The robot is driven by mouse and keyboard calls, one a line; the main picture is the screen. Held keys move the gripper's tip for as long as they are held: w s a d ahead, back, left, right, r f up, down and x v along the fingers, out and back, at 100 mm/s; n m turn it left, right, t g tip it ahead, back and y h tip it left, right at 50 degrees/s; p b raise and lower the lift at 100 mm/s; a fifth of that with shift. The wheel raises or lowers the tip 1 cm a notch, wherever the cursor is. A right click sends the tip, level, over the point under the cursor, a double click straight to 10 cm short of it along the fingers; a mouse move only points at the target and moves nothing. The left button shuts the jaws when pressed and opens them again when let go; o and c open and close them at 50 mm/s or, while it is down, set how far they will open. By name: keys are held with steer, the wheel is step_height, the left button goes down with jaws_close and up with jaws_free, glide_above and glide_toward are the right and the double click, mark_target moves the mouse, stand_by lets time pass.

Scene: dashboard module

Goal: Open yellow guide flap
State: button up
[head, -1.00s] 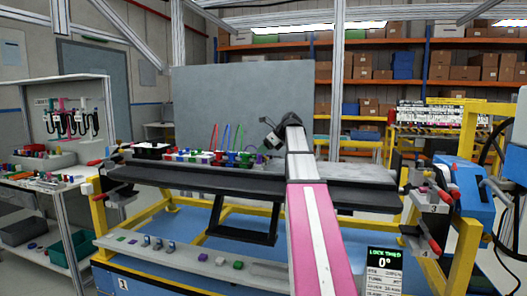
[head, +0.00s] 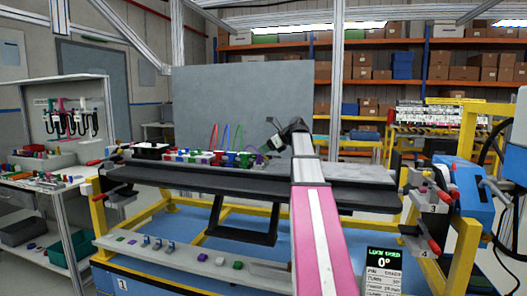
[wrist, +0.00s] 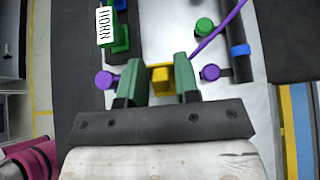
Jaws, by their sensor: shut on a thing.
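The yellow guide flap (wrist: 162,79) is a small yellow block in the middle of the wrist view. My gripper (wrist: 159,68) has one green finger on each side of it and is shut on it. The fingers hide part of its sides, and its hinge is not clear. In the head view my gripper (head: 276,142) is small and dark at the far end of my pink and white arm, above the dashboard module. The flap cannot be made out in the head view.
Purple knobs (wrist: 209,72) flank the fingers closely. A green connector labelled HORN (wrist: 110,28) stands at upper left, and a purple cable (wrist: 220,30) runs at upper right. The black dashboard beam (head: 190,180) spans the yellow frame. A grey panel (head: 240,105) stands behind.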

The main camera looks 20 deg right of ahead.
steer(key=shift+s+d+r+t+y, duration=0.1)
steer(key=shift+s+d+t+y, duration=0.15)
steer(key=shift+t+y, duration=0.35)
steer(key=shift+s+d+f+t+y, duration=0.1)
steer(key=shift+d+t+y, duration=0.25)
steer(key=shift+y, duration=0.45)
steer(key=shift+s+d+r+t+y, duration=0.1)
steer(key=shift+s+d+t+y, duration=0.15)
steer(key=shift+t+y, duration=0.35)
steer(key=o, duration=0.7)
steer(key=shift+d, duration=0.1)
steer(key=v, duration=1)
steer(key=shift+s+d, duration=0.15)
steer(key=shift+d, duration=0.2)
